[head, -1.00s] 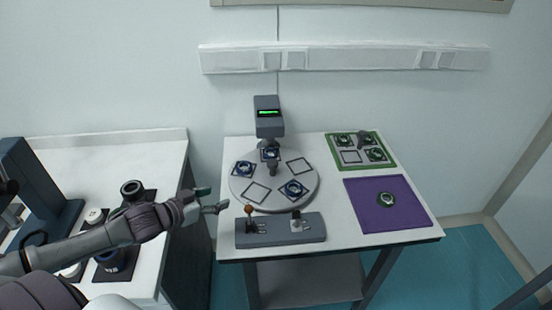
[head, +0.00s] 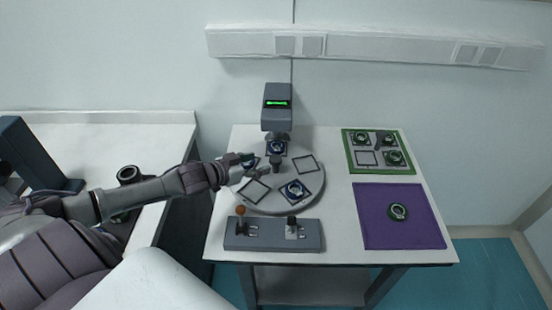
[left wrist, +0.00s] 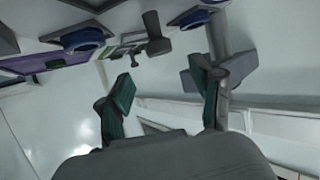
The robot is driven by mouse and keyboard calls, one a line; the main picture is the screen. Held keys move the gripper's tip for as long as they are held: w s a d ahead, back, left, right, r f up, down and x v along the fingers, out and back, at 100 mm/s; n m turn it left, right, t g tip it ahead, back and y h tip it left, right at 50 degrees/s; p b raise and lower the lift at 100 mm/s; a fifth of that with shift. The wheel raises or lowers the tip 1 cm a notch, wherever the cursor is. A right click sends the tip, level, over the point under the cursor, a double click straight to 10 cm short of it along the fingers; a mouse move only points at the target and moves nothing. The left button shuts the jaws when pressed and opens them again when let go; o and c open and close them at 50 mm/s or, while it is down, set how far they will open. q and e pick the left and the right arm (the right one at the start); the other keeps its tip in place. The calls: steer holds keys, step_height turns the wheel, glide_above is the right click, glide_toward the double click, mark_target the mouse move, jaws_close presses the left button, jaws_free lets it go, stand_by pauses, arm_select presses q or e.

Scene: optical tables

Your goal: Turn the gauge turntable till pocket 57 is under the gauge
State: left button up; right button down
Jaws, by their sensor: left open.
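The gauge turntable (head: 272,206) is a round grey disc with square pockets and a dark central knob (head: 276,162). Two pockets show as bare outlines; the others hold parts with blue rings, one of them (head: 295,190) at the front right. The gauge (head: 277,106), a dark head with a green display, stands behind, with a blue-ringed part beneath it. Pocket numbers are too small to read. My left gripper (head: 256,165) is open over the turntable's left side, partly hiding a blue-ringed part. Its open fingers also show in the left wrist view (left wrist: 165,103). My right gripper is out of view.
A control box (head: 272,235) with two small levers stands at the table's front. A green-edged tray (head: 349,163) with ringed parts is at the back right. A purple mat (head: 375,232) with one ring part (head: 398,211) lies in front of it.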

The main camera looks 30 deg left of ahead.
mark_target(274, 159)
arm_select(q)
steer(key=x, duration=0.4)
steer(key=shift+w+r, duration=0.1)
steer(key=shift+w, duration=0.05)
steer(key=x, duration=0.3)
steer(key=shift+w+p, duration=0.1)
steer(key=shift+p, duration=0.3)
steer(key=shift+w+d+f, duration=0.25)
steer(key=shift+w+f, duration=0.1)
steer(key=shift+w, duration=0.1)
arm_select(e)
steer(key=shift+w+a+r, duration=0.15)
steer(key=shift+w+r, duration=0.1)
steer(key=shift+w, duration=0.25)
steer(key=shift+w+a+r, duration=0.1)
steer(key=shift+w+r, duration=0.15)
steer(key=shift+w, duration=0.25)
arm_select(q)
jaws_close()
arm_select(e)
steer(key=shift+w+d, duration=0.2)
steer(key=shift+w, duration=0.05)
